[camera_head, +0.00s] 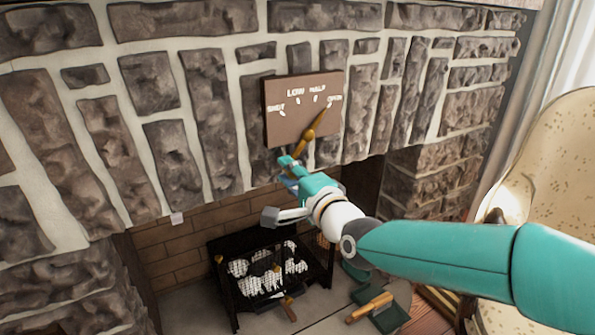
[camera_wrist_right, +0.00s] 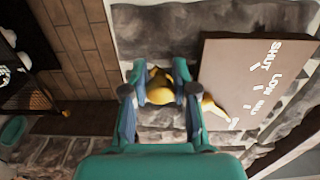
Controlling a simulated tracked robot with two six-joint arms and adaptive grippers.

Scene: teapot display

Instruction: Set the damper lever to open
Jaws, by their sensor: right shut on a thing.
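The damper plate (camera_head: 284,127) is a brown panel on the stone chimney front, marked SHUT, LOW, HALF and OPEN from left to right. Its brass lever (camera_head: 310,133) slants, with its upper end pointing up and right at the OPEN mark and its lower end down and left. My right gripper (camera_head: 286,164) is at the lower end, below the plate. In the right wrist view its fingers (camera_wrist_right: 159,92) are shut on the brass lower end of the lever (camera_wrist_right: 160,86), and the plate (camera_wrist_right: 235,75) is to the right. My left gripper is out of view.
A black fire grate (camera_head: 225,290) with pale lumps stands in the fireplace below. A green dustpan (camera_head: 391,319) and a wooden-handled brush (camera_head: 369,307) lie on the hearth. A speckled tan armchair (camera_head: 555,150) stands at the right, beyond my arm.

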